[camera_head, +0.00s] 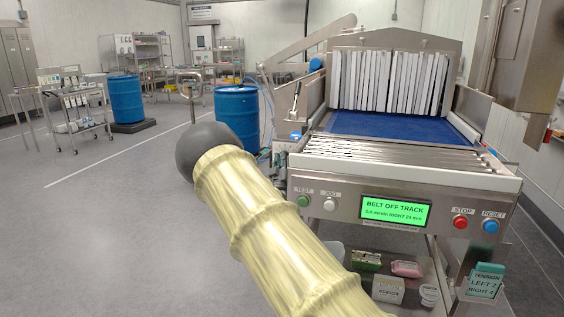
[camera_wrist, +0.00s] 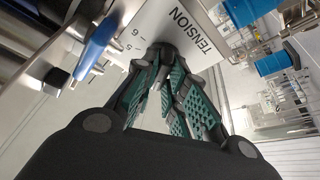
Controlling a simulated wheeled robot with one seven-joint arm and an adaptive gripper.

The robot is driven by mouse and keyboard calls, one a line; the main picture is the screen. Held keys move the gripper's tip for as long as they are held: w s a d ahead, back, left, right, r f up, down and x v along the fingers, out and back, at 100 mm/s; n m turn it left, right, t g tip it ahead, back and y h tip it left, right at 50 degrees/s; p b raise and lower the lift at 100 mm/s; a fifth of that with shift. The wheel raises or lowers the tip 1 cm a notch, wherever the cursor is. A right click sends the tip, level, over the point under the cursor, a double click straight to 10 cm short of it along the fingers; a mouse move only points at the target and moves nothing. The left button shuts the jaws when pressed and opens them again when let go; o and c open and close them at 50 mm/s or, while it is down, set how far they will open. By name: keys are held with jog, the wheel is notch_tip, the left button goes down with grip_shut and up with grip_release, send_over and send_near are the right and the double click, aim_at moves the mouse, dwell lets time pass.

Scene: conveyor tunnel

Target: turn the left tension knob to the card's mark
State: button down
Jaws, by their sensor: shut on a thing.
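My gripper (camera_wrist: 170,72) shows in the wrist view, its green-padded fingers closed together at the tension plate (camera_wrist: 178,18). The plate is pale, printed TENSION, with a 6 and a 5 legible beside the fingers. The left tension knob is hidden between the fingers, so its pointer cannot be read. In the head view my arm covers the gripper and any knob there. The teal card (camera_head: 485,281) at the lower right of the machine reads TENSION, LEFT 2, RIGHT 4.
A blue-handled part (camera_wrist: 97,45) lies close left of the fingers. The conveyor's green display (camera_head: 395,212) reads BELT OFF TRACK, RIGHT 24 mm. The blue belt (camera_head: 390,127) runs under a strip curtain.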

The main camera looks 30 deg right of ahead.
jog(key=shift+w+r+n, duration=0.1)
jog(key=shift+r+n, duration=0.2)
jog(key=shift+r, duration=0.15)
jog(key=c, duration=1.6)
grip_release()
jog(key=shift+o, duration=0.7)
jog(key=shift+d+f, duration=0.1)
jog(key=shift+f, duration=0.1)
jog(key=shift+f, duration=0.2)
jog(key=v, duration=1.2)
jog(key=shift+d, duration=0.1)
